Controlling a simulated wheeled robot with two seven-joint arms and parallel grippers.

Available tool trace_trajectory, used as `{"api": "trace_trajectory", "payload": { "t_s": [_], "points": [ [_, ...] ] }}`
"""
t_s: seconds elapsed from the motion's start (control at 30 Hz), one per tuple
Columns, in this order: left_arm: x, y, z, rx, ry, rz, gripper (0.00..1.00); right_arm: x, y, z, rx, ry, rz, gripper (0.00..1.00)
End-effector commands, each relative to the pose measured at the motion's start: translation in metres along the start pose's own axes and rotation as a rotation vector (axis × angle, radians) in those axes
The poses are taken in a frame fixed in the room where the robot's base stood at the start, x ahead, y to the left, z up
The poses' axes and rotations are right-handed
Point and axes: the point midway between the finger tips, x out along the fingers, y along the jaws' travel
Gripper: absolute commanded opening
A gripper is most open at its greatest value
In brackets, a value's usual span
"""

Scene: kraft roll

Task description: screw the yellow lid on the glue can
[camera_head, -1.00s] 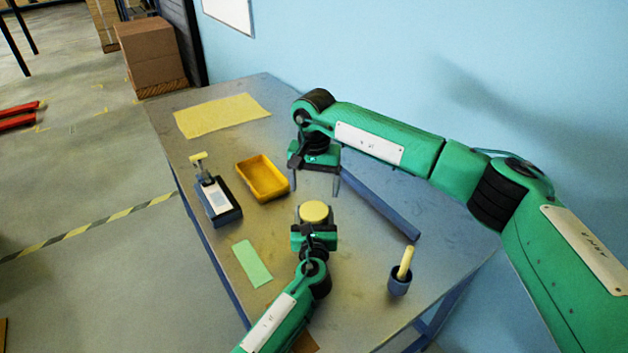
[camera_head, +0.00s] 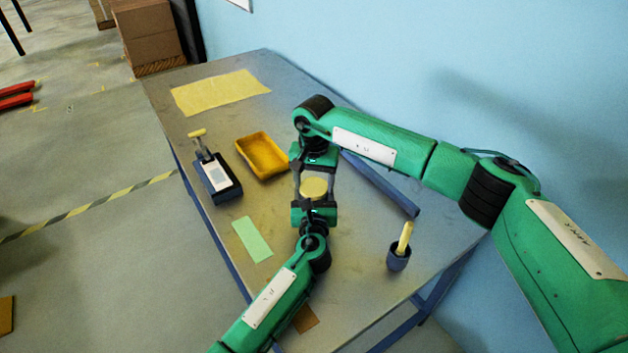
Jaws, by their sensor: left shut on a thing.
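The glue can is mostly hidden between my grippers, so I cannot make out its body. The round yellow lid (camera_head: 314,188) shows at its place, flat side up; I cannot tell how it sits on the can. My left gripper (camera_head: 314,205) comes from the lower left and is shut on the can just below the lid in the picture. My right gripper (camera_head: 314,181) reaches in from the right, above the lid. Its two fingers point down on either side of the lid, close to its edges. Whether they touch it I cannot tell.
A yellow tray (camera_head: 262,157) and a dark blue box with a yellow-topped handle (camera_head: 219,183) stand to the left. A green strip (camera_head: 252,239) lies nearer. A blue cup (camera_head: 398,258) with a yellow stick stands right, and a blue bar (camera_head: 381,185) lies behind. A yellow sheet (camera_head: 221,92) lies at the back.

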Motion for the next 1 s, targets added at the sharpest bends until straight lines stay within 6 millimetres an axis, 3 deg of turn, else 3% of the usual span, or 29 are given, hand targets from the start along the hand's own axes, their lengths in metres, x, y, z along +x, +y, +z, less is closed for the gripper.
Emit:
{"api": "trace_trajectory", "payload": {
  "t_s": [0.1, 0.27, 0.7, 1.0],
  "points": [
    [0.0003, 0.0000, 0.0010, -0.001, -0.001, 0.000, 0.00, -0.0003, 0.0001, -0.0001, 0.000, 0.000, 0.000, 0.37],
    [0.0003, 0.0001, 0.0010, -0.001, -0.001, 0.000, 0.00, -0.0003, 0.0002, -0.0001, 0.019, 0.000, 0.000, 0.36],
    [0.0003, 0.0002, 0.0009, -0.001, -0.001, 0.001, 0.00, 0.0000, 0.0004, -0.0001, 0.517, 0.000, 0.001, 0.36],
    [0.0003, 0.0002, 0.0009, 0.000, -0.001, 0.001, 0.00, 0.0001, 0.0003, 0.0000, 0.568, 0.000, 0.001, 0.36]
  ]
}}
